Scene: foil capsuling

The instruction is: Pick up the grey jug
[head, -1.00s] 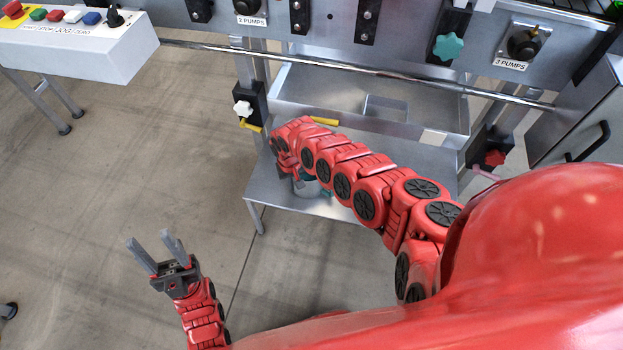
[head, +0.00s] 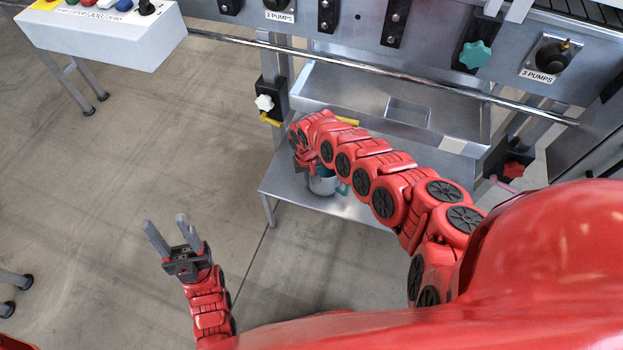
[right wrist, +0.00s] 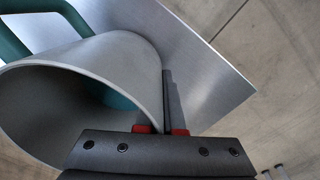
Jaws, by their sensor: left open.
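The grey jug (head: 323,184) stands on the lower metal shelf, partly hidden by my right arm in the head view. In the right wrist view, the jug (right wrist: 120,58) fills the left side, with its open mouth towards the camera and its teal handle (right wrist: 12,45) at upper left. My left gripper (head: 166,228) is open and empty over the floor.
The lower shelf (head: 290,183) is beneath a metal tray (head: 345,92). A round rail (head: 400,79) crosses in front of the machine panel. A white clamp knob (head: 264,103) and a red one (head: 513,170) flank the shelf.

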